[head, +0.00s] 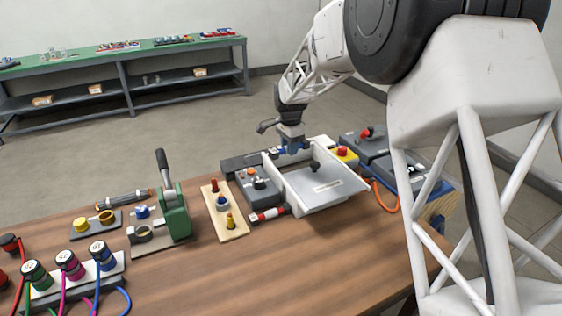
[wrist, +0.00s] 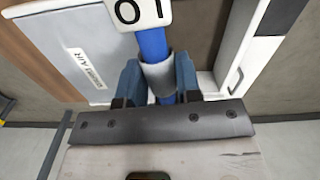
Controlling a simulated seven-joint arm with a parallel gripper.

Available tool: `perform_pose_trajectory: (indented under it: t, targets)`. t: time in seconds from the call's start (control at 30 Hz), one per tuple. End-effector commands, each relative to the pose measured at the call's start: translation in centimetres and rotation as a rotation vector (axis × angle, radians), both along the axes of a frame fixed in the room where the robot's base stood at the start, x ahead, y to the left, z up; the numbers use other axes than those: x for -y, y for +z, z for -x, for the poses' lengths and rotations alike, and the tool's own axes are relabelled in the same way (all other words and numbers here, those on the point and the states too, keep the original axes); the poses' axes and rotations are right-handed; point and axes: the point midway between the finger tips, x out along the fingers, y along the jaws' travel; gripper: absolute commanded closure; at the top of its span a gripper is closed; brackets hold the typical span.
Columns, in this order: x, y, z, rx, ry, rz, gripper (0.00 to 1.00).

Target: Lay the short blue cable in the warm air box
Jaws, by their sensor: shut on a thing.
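My gripper (head: 291,148) is shut on the short blue cable (wrist: 152,42), and the jaws sit on either side of a grey sleeve around it. A white tag with black characters (wrist: 140,12) is on the cable at the top of the wrist view. The lid's "AIR" label also shows in the wrist view (wrist: 85,67). My gripper is over the back of the box. The cable's far end and the box's inside are mostly hidden.
A grey unit with buttons (head: 259,187) and a red-and-white cylinder (head: 268,215) are left of the box. A yellow block with a red button (head: 345,155) and grey cases (head: 367,143) stand behind and right. An orange cable (head: 382,196) runs near the lid.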

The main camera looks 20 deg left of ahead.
Motion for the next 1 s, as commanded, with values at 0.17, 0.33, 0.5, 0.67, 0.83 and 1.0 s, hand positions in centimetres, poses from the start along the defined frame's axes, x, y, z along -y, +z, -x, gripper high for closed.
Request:
perform_pose_trajectory:
  t: [0.17, 0.33, 0.5, 0.67, 0.83, 1.0]
  targets:
    - [0.8, 0.4, -4.4, 0.003, -0.047, -0.002, 0.87]
    - [1.4, 0.7, -7.1, 0.004, -0.076, -0.003, 0.87]
    - [1.7, 0.9, -8.5, 0.008, -0.092, -0.004, 0.87]
    - [1.8, 0.9, -8.7, 0.006, -0.095, -0.004, 0.87]
    - [1.8, 0.9, -8.7, 0.006, -0.094, -0.004, 0.87]
    - [1.8, 0.8, -8.7, 0.006, -0.094, -0.004, 0.87]
